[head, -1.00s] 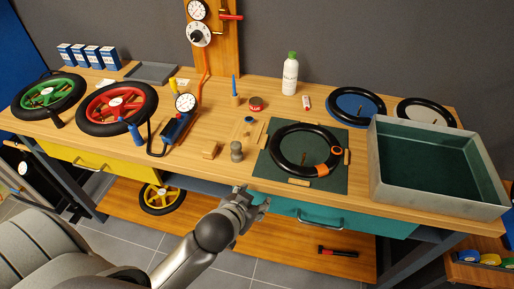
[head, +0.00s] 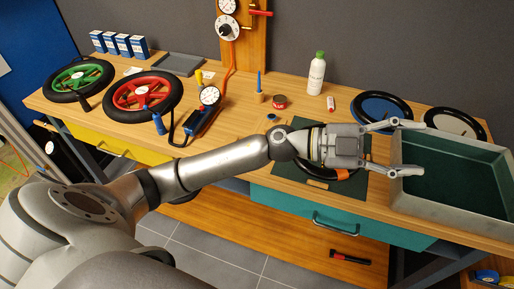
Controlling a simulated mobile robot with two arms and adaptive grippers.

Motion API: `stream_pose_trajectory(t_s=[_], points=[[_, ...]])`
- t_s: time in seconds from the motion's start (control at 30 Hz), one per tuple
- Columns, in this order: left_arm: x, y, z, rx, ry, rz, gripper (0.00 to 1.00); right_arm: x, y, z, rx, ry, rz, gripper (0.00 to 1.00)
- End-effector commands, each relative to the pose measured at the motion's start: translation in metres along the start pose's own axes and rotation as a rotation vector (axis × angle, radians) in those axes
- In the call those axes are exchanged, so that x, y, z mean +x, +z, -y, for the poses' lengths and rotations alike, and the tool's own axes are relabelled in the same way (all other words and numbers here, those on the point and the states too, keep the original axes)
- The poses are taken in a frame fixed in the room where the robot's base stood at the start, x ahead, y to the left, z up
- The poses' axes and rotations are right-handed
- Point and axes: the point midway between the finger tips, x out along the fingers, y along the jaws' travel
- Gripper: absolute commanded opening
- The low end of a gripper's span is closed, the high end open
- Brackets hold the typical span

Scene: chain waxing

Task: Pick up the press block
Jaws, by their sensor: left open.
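I cannot make out the press block for certain in the head view now. The small wooden block seen earlier left of the green mat is hidden behind my left arm. My left gripper (head: 408,148) is open and empty. It reaches across the dark green mat (head: 350,188), its fingers pointing right toward the left rim of the grey tray (head: 445,206). The gripper hides most of the black ring on the mat; an orange part (head: 343,174) shows below it. My right gripper is not in view.
A red wheel (head: 142,93) and a green wheel (head: 79,79) lie at the left. A blue disc with a black rim (head: 376,107) lies behind the gripper. A white bottle (head: 316,76), a red tin (head: 279,102) and a gauge (head: 209,96) stand at the back.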

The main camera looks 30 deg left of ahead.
Motion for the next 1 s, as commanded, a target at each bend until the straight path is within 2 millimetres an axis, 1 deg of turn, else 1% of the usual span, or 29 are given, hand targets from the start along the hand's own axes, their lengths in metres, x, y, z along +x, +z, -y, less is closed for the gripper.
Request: stream_pose_trajectory(t_s=[0.03,0.07,0.1,0.17,0.2,0.27,0.33,0.37,0.4,0.47,0.5,0.57,0.6,0.7,0.8,0.87,0.93,1.0], points=[[-0.001,0.006,-0.009,0.034,0.114,0.011,0.55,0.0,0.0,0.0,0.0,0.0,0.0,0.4],[-0.004,0.011,-0.017,0.045,0.183,0.023,0.55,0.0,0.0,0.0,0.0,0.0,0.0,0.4],[-0.009,0.018,-0.026,0.058,0.275,0.045,0.55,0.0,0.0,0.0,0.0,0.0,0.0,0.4],[-0.021,0.033,-0.037,0.072,0.409,0.097,0.55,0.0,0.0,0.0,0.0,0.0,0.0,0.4],[-0.032,0.044,-0.043,0.078,0.497,0.142,0.55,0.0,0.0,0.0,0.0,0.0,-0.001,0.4],[-0.052,0.063,-0.047,0.083,0.621,0.226,0.55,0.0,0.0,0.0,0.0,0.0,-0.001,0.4],[-0.082,0.085,-0.046,0.078,0.754,0.349,0.55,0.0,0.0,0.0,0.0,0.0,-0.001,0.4],[-0.097,0.095,-0.043,0.073,0.806,0.409,0.55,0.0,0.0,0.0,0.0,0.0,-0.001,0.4],[-0.118,0.107,-0.038,0.064,0.872,0.496,0.55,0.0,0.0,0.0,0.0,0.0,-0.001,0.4],[-0.152,0.123,-0.025,0.044,0.955,0.637,0.55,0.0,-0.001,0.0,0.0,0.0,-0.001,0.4],[-0.175,0.132,-0.015,0.027,1.001,0.736,0.55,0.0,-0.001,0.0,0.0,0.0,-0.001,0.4],[-0.21,0.14,0.002,-0.005,1.054,0.882,0.55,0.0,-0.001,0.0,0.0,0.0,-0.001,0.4],[-0.232,0.144,0.014,-0.028,1.079,0.975,0.55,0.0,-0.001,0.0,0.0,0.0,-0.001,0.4],[-0.276,0.145,0.04,-0.082,1.113,1.172,0.55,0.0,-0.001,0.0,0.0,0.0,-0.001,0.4],[-0.305,0.142,0.056,-0.125,1.124,1.301,0.55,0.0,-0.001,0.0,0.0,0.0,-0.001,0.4],[-0.315,0.141,0.061,-0.14,1.126,1.346,0.55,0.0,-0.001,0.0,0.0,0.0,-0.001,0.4],[-0.322,0.142,0.061,-0.153,1.129,1.371,0.55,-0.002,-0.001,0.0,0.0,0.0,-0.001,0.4],[-0.325,0.148,0.055,-0.157,1.131,1.378,0.55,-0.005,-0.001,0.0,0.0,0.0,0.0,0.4]])
